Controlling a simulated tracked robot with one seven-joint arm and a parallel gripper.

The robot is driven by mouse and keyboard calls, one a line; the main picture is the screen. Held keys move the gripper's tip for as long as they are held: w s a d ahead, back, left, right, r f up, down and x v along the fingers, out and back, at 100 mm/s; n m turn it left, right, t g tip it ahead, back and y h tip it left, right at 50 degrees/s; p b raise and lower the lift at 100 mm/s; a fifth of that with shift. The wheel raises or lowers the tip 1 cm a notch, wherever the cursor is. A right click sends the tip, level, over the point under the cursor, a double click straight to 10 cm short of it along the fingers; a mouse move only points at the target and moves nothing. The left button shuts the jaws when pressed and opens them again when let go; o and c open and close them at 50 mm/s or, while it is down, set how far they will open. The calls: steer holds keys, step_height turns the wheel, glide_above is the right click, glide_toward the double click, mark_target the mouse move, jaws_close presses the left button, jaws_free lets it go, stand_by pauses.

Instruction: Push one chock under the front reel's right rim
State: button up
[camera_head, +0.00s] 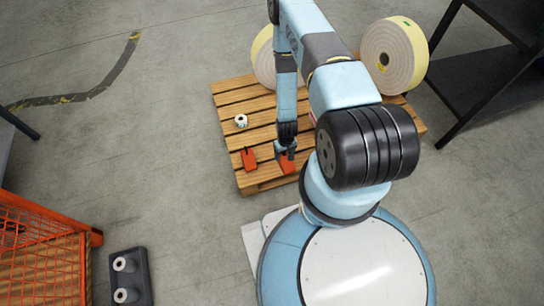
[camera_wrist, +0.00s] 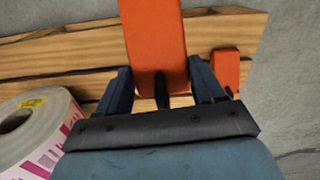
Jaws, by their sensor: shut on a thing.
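Two orange chocks with black handles are at the front of the wooden pallet (camera_head: 228,101). The left chock (camera_head: 249,160) lies free on the slats. My gripper (camera_head: 287,150) is low over the right chock (camera_head: 288,165) and shut on it. In the wrist view, my gripper (camera_wrist: 162,88) has its fingers either side of the held chock (camera_wrist: 155,35), with a black handle between them. The free chock shows to its right (camera_wrist: 226,68). Two large pale reels with yellow rims stand at the back: a right reel (camera_head: 388,58) and a left reel (camera_head: 263,62), partly hidden by my arm.
A small white roll (camera_head: 241,120) stands on the pallet's left side; a label roll (camera_wrist: 35,125) shows in the wrist view. A dark rack (camera_head: 480,75) is at the right. An orange mesh cage (camera_head: 40,250) and a dark tray (camera_head: 131,275) with rolls are at lower left.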

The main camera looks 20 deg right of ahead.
steer(key=shift+w+a+f, duration=0.45)
steer(key=shift+w+f, duration=1.65)
steer(key=shift+w, duration=0.2)
steer(key=shift+w+a+f, duration=0.45)
steer(key=shift+w+f, duration=1.65)
steer(key=shift+w, duration=0.2)
steer(key=shift+w+a+f, duration=0.45)
steer(key=shift+w+f, duration=1.65)
steer(key=shift+w, duration=0.2)
steer(key=o, duration=1.3)
steer(key=shift+f, duration=0.15)
